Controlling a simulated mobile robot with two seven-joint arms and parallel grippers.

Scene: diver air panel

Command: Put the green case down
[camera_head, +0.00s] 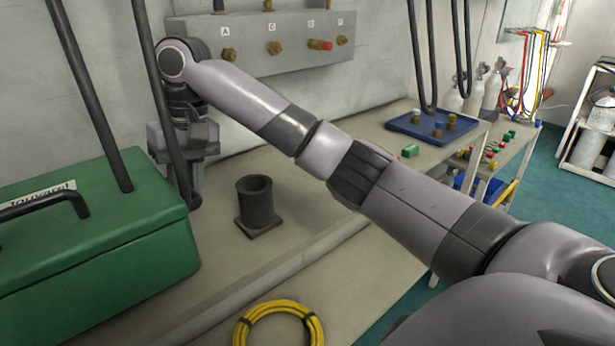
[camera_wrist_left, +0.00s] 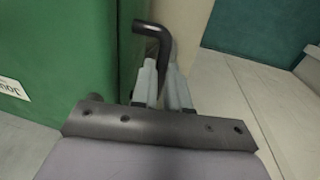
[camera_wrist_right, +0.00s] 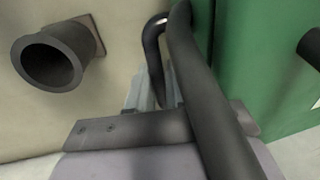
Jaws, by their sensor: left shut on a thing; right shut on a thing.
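The green case (camera_head: 110,260) is at the left of the head view, its lid facing up with a dark handle (camera_head: 45,203) and a white label. I cannot tell whether its underside touches the bench (camera_head: 330,215). My right gripper (camera_wrist_right: 153,92) is shut on a dark side handle (camera_wrist_right: 155,50) of the case; in the head view it points down beside the case's right end, partly behind a black hose. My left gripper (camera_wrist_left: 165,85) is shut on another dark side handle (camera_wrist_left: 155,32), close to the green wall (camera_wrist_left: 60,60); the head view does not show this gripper.
A dark cup-shaped holder (camera_head: 256,200) stands on the bench right of the case. A yellow hose coil (camera_head: 280,322) lies in front. Black hoses (camera_head: 88,95) hang near the case. A valve panel (camera_head: 265,42) is on the wall. A blue tray (camera_head: 432,127) with fittings stands farther right.

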